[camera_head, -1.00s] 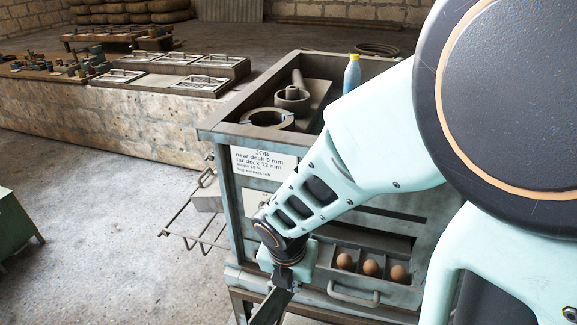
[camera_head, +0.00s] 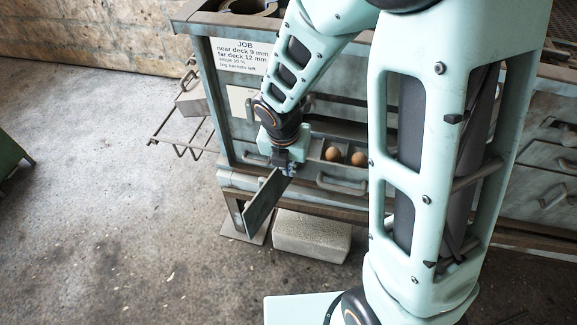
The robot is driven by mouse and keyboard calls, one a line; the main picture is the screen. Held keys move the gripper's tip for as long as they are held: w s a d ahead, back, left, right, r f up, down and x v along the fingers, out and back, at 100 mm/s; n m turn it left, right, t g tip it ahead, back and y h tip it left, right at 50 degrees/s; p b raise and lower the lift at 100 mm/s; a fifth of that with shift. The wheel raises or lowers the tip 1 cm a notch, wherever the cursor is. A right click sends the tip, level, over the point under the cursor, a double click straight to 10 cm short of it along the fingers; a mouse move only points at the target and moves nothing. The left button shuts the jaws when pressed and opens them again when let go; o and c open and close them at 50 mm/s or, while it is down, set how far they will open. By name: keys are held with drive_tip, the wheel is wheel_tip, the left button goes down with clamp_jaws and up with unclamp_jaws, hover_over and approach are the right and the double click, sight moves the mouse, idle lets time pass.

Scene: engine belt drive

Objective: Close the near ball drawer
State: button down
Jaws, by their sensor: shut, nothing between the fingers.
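A shallow drawer with brown balls (camera_head: 332,154) in its compartments stands open low on the front of the grey-green cabinet. Two balls show; my arm hides the drawer's right end. Its curved handle (camera_head: 342,187) is on the front face. My gripper (camera_head: 283,170) points down at the drawer's left end, left of the handle. It is shut and small in the picture. I cannot tell whether it touches the drawer. A flat dark plate (camera_head: 263,205) slants just below the gripper; how the two are joined, if at all, is unclear.
A wire rack (camera_head: 180,148) sticks out from the cabinet's left side. A pale block (camera_head: 312,236) lies on the floor under the drawer. Another drawer with balls and a handle (camera_head: 556,195) shows at the right.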

drive_tip(key=w+d+p, duration=0.1)
drive_tip(key=w+p, duration=0.1)
drive_tip(key=w, duration=0.2)
drive_tip(key=w+d+p, duration=0.1)
drive_tip(key=w+p, duration=0.1)
drive_tip(key=w, duration=0.1)
drive_tip(key=w+d+p, duration=0.1)
drive_tip(key=w+p, duration=0.1)
drive_tip(key=w, duration=0.2)
drive_tip(key=shift+w+d+r+p, duration=0.1)
drive_tip(key=shift+w+d+p, duration=0.2)
drive_tip(key=shift+d, duration=0.1)
drive_tip(key=shift+w+d, duration=0.1)
drive_tip(key=shift+w, duration=0.15)
